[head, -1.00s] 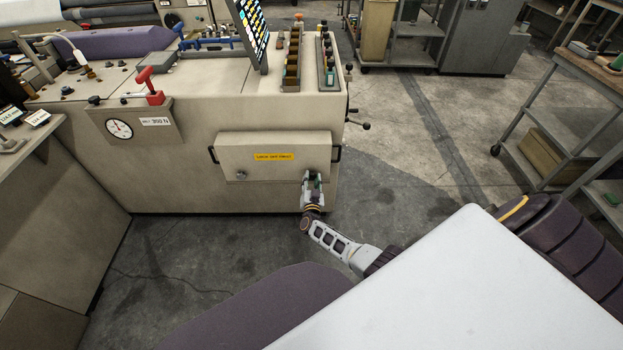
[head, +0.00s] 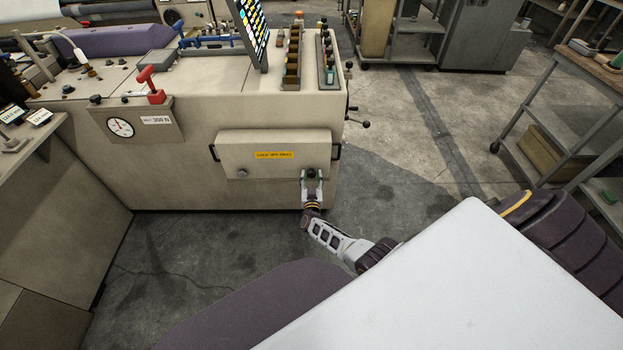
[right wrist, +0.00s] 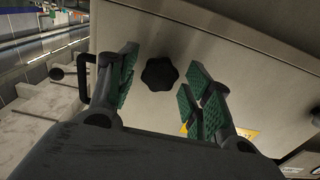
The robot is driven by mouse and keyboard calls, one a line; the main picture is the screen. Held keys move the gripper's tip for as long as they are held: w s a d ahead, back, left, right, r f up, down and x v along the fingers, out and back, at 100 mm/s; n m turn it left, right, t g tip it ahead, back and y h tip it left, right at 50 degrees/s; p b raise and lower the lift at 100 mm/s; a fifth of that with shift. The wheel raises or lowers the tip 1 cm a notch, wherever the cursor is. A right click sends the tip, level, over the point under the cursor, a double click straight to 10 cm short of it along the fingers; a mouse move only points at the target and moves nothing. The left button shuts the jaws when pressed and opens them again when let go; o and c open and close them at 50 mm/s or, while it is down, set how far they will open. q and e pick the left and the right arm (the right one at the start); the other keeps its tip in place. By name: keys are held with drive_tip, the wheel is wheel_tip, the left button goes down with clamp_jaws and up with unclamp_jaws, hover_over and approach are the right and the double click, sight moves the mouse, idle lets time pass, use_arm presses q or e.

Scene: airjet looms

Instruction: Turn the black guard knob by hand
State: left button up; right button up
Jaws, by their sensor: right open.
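The black guard knob (right wrist: 160,74) is a lobed star shape on the beige guard panel (right wrist: 215,40) in the right wrist view. My right gripper (right wrist: 160,88) is open, with one green-padded finger on each side of the knob. Both pads look apart from it, with a gap on each side. In the head view my right gripper (head: 312,178) is at the lower right corner of the guard panel (head: 230,150) and largely covers the knob there. My left gripper is not in view.
A black handle (head: 336,153) stands at the panel's right end, close to my right gripper. Open floor (head: 385,180) lies right of the machine.

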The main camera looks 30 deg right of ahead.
drive_tip(key=shift+s+a, duration=0.1)
drive_tip(key=shift+p+v, duration=0.6)
drive_tip(key=shift+v, duration=0.25)
drive_tip(key=shift+m, duration=0.3)
